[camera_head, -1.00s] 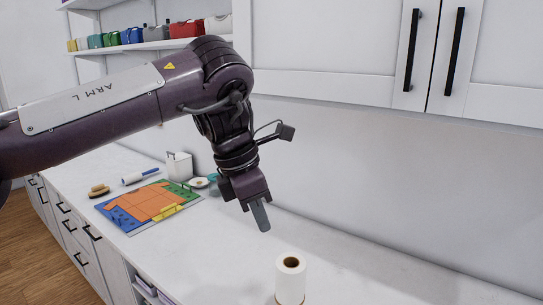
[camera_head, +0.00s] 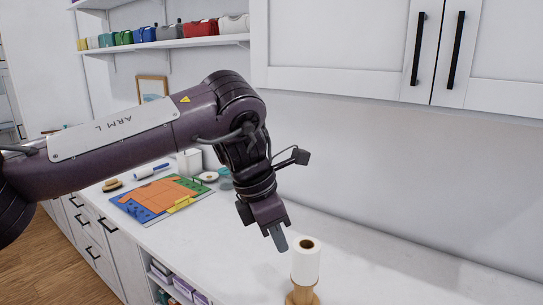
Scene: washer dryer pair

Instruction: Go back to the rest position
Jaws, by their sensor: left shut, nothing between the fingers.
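My left arm comes in from the left, over the white counter (camera_head: 215,240). My left gripper (camera_head: 280,241) points down, shut and empty, above the counter. It shows just left of a white paper roll (camera_head: 306,263) on a wooden stand; I cannot tell the exact gap between them. My right gripper is not in view.
A folding board (camera_head: 150,205) with an orange cloth lies on the counter at the left. A white canister (camera_head: 189,162) stands behind it. Wall cabinets (camera_head: 350,75) hang at the upper right. A shelf (camera_head: 165,43) holds several coloured containers. The right counter is largely clear.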

